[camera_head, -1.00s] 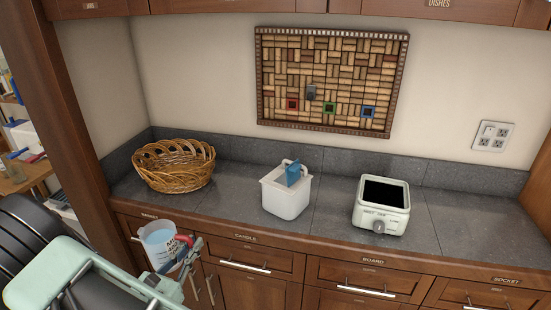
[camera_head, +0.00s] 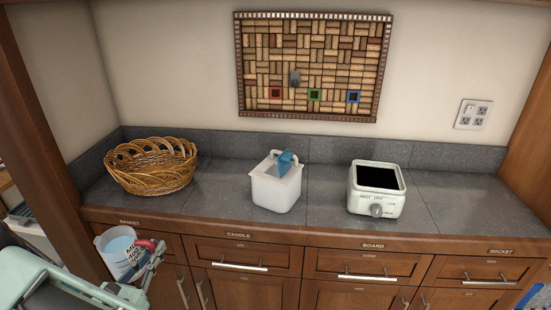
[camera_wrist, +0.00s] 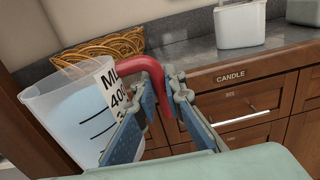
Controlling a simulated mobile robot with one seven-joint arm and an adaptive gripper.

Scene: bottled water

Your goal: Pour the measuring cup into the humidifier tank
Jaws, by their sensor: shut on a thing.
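The measuring cup (camera_head: 117,256) is a clear cup with a red handle and light blue water inside, at the lower left of the head view. It also shows with black markings in the wrist view (camera_wrist: 66,118). My gripper (camera_head: 151,262) is shut on the red handle (camera_wrist: 128,66), with blue-padded fingers on its two sides. The cup is nearly upright, in front of the cabinets. The white tank (camera_head: 277,189), with a handle and a raised blue flap (camera_head: 286,162), stands mid-counter, away from the cup. Its inside is mostly hidden.
A white base (camera_head: 377,190) with a dark opening and a front knob stands right of the tank. A wicker basket (camera_head: 152,166) sits at the left of the grey counter (camera_head: 230,180). A wooden post (camera_head: 45,120) stands at far left. A cork board (camera_head: 312,66) hangs behind.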

